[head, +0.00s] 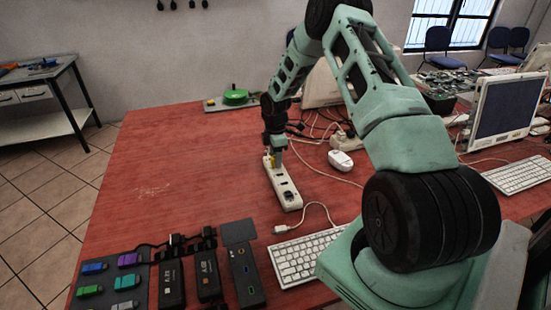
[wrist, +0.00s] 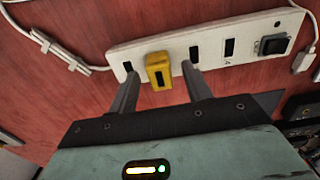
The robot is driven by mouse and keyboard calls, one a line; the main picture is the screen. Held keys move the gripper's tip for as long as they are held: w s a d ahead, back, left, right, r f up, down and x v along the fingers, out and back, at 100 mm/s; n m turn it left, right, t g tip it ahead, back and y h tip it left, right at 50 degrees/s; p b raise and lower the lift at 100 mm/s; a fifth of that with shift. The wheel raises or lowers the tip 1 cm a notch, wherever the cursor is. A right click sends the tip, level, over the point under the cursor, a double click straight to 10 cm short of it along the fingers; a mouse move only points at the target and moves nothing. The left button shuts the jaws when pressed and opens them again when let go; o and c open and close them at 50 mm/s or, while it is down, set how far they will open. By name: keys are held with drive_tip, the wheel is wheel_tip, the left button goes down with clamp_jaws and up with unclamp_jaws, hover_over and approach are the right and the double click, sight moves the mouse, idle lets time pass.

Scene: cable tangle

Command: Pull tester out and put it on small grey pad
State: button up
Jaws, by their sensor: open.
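The yellow tester (wrist: 158,70) sits plugged into a white power strip (wrist: 222,45), which lies on the red table. The power strip also shows in the head view (head: 286,196). My gripper (wrist: 162,82) is open, with one finger on each side of the tester. The fingertips are close to the strip's face; I cannot tell whether they touch the tester. In the head view my gripper (head: 272,152) is over the strip's far end and mostly hides the tester. A small dark grey pad (head: 238,231) lies near the front, beyond the black adapters.
Black adapters (head: 208,275) and a mat with coloured plugs (head: 105,285) lie at the front left. A keyboard (head: 300,260) and a white mouse (head: 340,160) are to the right. Loose cables run behind and beside the strip. The table left of the strip is clear.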

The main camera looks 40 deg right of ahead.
drive_tip(key=shift+f, duration=0.8)
clamp_jaws()
drive_tip(key=shift+r, duration=0.2)
drive_tip(key=shift+r+p, duration=1.2)
drive_tip(key=shift+r, duration=0.15)
